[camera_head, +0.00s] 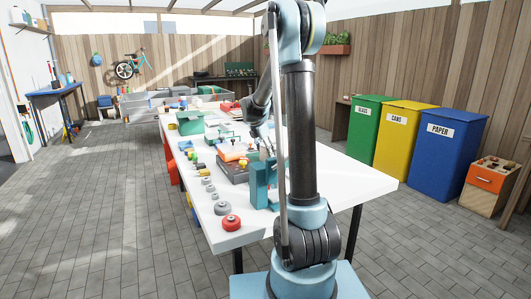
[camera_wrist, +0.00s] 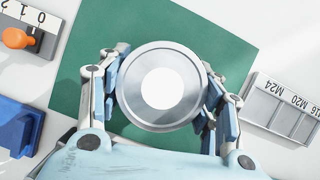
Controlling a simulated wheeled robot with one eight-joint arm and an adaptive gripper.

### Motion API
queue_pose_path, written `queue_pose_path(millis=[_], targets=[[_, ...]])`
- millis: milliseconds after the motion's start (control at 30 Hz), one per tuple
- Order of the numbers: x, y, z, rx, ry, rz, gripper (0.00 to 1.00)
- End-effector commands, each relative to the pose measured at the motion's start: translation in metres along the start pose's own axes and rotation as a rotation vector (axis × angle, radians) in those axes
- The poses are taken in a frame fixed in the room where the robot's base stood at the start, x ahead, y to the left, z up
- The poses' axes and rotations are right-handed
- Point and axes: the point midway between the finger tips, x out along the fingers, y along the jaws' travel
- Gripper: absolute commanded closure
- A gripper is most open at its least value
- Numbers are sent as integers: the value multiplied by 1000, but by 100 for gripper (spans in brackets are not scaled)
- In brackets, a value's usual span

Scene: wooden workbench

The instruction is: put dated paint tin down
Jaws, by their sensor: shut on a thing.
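The paint tin (camera_wrist: 161,55) shows from above in the wrist view as a round grey metal lid with a plain white disc at its centre. No date can be read from this side. My gripper (camera_wrist: 163,92) is shut on the tin, with one blue finger at its left side and one at its right. A dark green mat (camera_wrist: 232,45) lies under the tin. I cannot tell whether the tin touches the mat or hangs above it. In the head view my arm hides the tin and most of the gripper.
In the wrist view, a grey labelled tray (camera_wrist: 290,108) lies right of the mat, a blue block (camera_wrist: 15,127) left, and a numbered strip with an orange knob (camera_wrist: 15,38) upper left. In the head view, a red round object (camera_head: 231,223) sits near the white workbench's (camera_head: 345,185) front corner.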

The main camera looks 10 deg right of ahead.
Motion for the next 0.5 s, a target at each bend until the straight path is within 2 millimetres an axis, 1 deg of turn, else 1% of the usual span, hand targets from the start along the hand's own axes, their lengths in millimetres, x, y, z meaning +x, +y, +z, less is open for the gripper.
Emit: queue_pose_path(millis=[133, 167, 200, 233, 267, 500], targets=[[1, 0, 0, 0, 0, 0, 76], [1, 0, -1, 0, 0, 0, 39], [1, 0, -1, 0, 0, 0, 30], [1, 0, -1, 0, 0, 0, 23], [1, 0, -1, 0, 0, 0, 21], [1, 0, -1, 0, 0, 0, 21]])
